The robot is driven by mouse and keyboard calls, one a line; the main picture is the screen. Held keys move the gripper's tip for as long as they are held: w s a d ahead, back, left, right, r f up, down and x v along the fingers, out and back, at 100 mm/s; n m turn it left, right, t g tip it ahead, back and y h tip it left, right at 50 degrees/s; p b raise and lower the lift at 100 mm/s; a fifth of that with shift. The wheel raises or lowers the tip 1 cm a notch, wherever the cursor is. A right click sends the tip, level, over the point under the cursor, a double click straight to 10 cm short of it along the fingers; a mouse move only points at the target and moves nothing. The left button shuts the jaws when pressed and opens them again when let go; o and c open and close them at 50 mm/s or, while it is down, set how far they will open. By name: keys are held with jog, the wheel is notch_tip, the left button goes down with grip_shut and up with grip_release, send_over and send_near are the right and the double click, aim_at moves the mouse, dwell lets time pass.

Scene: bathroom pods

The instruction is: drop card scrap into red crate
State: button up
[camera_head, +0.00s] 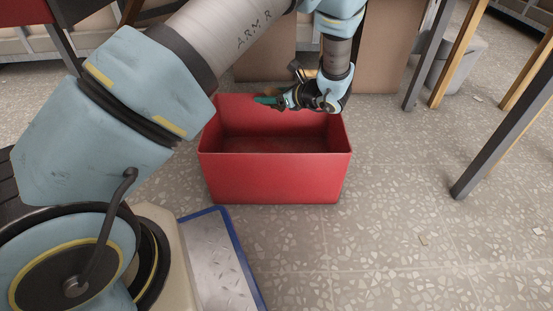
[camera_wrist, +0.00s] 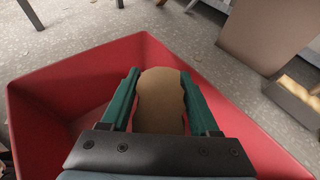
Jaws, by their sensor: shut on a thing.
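The red crate (camera_head: 275,177) stands on the floor in the middle of the head view, with its open top facing up. It also shows in the wrist view (camera_wrist: 50,105), where its walls surround my gripper. My gripper (camera_head: 265,100) is over the crate's far part in the head view. In the wrist view its green fingers (camera_wrist: 160,90) are shut on the card scrap (camera_wrist: 160,98), a flat brown piece with a rounded end. The scrap is over the crate's opening. In the head view I cannot make out the scrap.
Large brown cardboard boxes (camera_head: 390,50) stand behind the crate. Table legs (camera_head: 500,130) and a grey bin (camera_head: 458,62) are to the right.

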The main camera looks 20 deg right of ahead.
jog(key=o, duration=1.4)
jog(key=shift+o, duration=0.2)
jog(key=p+v, duration=0.4)
jog(key=v, duration=0.6)
jog(key=shift+s+d+p, duration=0.2)
jog(key=shift+s+p, duration=0.15)
jog(key=shift+r, duration=0.1)
